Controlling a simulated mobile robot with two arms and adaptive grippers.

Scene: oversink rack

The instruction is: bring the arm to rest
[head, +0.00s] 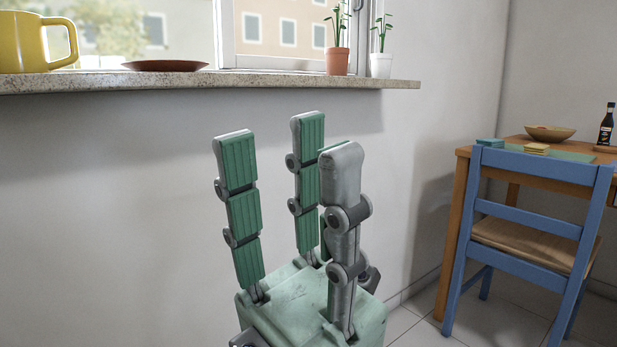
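My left gripper (285,155) stands in the middle of the head view, below the window sill. Its several fingers point up, straight and spread apart, with green ribbed pads on their inner faces. It is open and nothing is between the fingers. The pale green palm block shows at the bottom of the picture. My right gripper is not in view.
A stone window sill (200,81) holds a yellow mug (22,42), a brown plate (165,66) and two potted plants, one terracotta (338,61), one white (381,66). A blue chair (535,172) stands at a wooden table (463,200) on the right.

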